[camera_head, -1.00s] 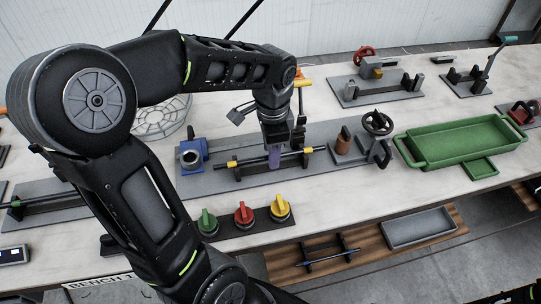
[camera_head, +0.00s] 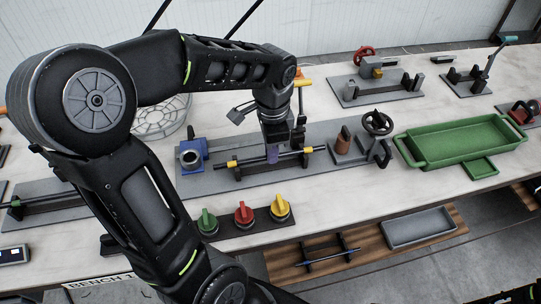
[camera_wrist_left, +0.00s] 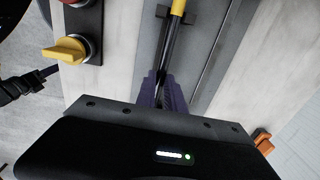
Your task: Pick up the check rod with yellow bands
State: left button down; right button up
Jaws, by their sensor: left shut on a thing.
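The check rod with yellow bands (camera_head: 291,155) is dark and lies level across its dark stand (camera_head: 238,174) on the grey baseplate, with a yellow band near each end. My left gripper (camera_head: 273,156) reaches down from above and is shut on the middle of the rod. In the left wrist view the purple fingers (camera_wrist_left: 168,94) close around the rod, and one yellow band (camera_wrist_left: 178,7) shows at the top. The rod appears to be in or very close to its stand; I cannot tell if it is clear of it.
A blue clamp (camera_head: 191,155) stands left of the rod and a fixture with a handwheel (camera_head: 377,122) stands right. Green, red and yellow knobs (camera_head: 243,212) sit in front. A green tray (camera_head: 404,148) lies at the right. Another rod (camera_head: 330,257) rests on the lower shelf.

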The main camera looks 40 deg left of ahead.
pick_arm(q)
jog(key=shift+r, duration=0.1)
notch_tip(320, 180, up, 10)
jog(key=b, duration=0.1)
dwell(0.5)
dwell(0.6)
